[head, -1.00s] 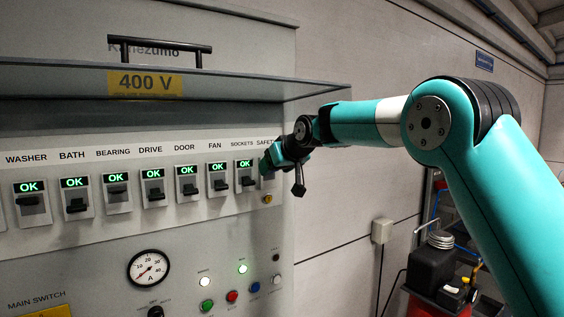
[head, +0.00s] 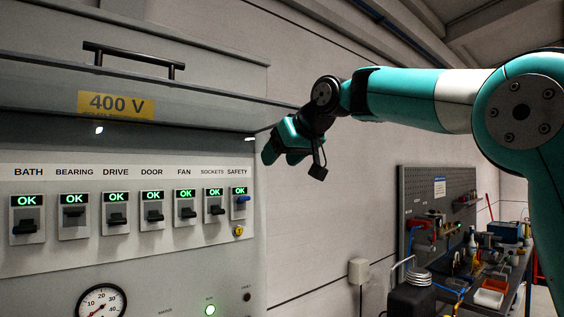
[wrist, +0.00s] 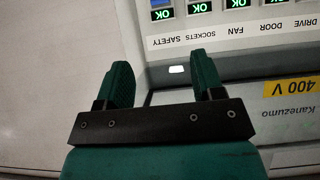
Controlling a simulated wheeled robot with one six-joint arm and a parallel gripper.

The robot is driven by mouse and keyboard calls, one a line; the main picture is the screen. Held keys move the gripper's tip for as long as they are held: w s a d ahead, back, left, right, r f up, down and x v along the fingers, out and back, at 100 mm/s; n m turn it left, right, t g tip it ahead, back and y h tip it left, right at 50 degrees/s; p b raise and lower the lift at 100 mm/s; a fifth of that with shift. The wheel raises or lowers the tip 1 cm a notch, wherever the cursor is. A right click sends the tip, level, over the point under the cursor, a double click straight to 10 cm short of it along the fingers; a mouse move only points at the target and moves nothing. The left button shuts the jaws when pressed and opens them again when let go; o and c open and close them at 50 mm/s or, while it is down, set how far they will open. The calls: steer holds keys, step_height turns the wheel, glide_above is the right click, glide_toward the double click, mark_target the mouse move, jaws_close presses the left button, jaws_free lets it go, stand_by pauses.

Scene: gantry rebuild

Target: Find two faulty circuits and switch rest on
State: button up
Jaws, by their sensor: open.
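My gripper (head: 282,148) is open and empty, right of the panel's switch row and above the SAFETY label. In the wrist view its two fingers (wrist: 162,82) stand apart with nothing between them, and the panel shows upside down. The row holds the BATH (head: 27,226), BEARING (head: 74,212), DRIVE (head: 116,218), DOOR (head: 152,215), FAN (head: 187,212) and SOCKETS (head: 214,209) breakers with dark levers. The SAFETY breaker (head: 241,200) has a blue lever. Each visible breaker display reads green OK. The BATH lever sits lower on its plate than the BEARING lever. WASHER is out of view.
A raised cover with a black handle (head: 133,58) juts over the row, above the yellow 400 V label (head: 116,105). An ammeter (head: 101,302) and a lit green lamp (head: 210,310) are below. A cluttered workbench (head: 490,265) stands at the right.

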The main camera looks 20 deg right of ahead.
stand_by(0.4)
steer(key=s+a+f+n+g+b, duration=0.1)
steer(key=s+a+f+g+b, duration=0.15)
steer(key=s+f, duration=0.6)
steer(key=s+a+f+n+g+y+b, duration=0.15)
steer(key=s+a+f+b, duration=0.35)
steer(key=f, duration=0.7)
steer(key=s+a+f+g+b, duration=0.1)
steer(key=s+a+f+g, duration=0.15)
steer(key=s+f, duration=0.65)
steer(key=s+d+f+g+b, duration=0.1)
steer(key=s+f+g, duration=0.3)
steer(key=s+f, duration=0.9)
steer(key=shift+s+n+h+b, duration=0.2)
steer(key=shift+n+h+b, duration=0.2)
steer(key=shift+b, duration=0.5)
